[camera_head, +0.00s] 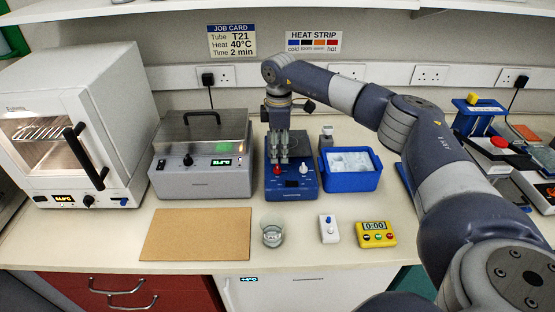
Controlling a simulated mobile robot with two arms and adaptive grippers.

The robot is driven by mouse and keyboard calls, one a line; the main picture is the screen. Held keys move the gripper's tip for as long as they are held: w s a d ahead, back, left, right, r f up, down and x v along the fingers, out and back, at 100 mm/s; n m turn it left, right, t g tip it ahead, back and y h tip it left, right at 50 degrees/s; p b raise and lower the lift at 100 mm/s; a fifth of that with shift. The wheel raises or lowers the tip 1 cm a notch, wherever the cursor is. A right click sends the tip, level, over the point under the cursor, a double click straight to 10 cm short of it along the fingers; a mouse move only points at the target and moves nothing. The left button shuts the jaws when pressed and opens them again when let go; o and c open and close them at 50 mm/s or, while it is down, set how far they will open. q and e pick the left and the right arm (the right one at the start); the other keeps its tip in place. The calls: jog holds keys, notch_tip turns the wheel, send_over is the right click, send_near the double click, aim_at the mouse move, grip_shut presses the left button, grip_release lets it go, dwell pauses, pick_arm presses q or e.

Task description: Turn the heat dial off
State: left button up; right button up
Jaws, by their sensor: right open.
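A blue bench device (310,190) stands at the middle of the bench. Its front panel carries a red knob (277,170), a white knob (303,169) and a small dark display (292,183). I cannot read labels that tell which is the heat dial. My right gripper (279,160) points down over the device, open, with its fingertips just above or around the red knob. Contact cannot be made out. The gripper hides part of the device's top. My left gripper is not in view.
A lidded grey unit (200,185) with a black knob stands left of the device, an ice-filled blue tub (380,178) right. In front lie a brown mat (195,235), a small glass vessel (272,232), a white switch box (328,229) and a yellow timer (375,234).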

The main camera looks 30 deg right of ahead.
aim_at(277, 166)
jog(key=f, duration=0.3)
jog(key=w+f+p, duration=0.1)
jog(key=f, duration=0.1)
jog(key=shift+a, duration=0.1)
jog(key=shift+s+f, duration=0.15)
jog(key=shift+f, duration=0.55)
grip_shut()
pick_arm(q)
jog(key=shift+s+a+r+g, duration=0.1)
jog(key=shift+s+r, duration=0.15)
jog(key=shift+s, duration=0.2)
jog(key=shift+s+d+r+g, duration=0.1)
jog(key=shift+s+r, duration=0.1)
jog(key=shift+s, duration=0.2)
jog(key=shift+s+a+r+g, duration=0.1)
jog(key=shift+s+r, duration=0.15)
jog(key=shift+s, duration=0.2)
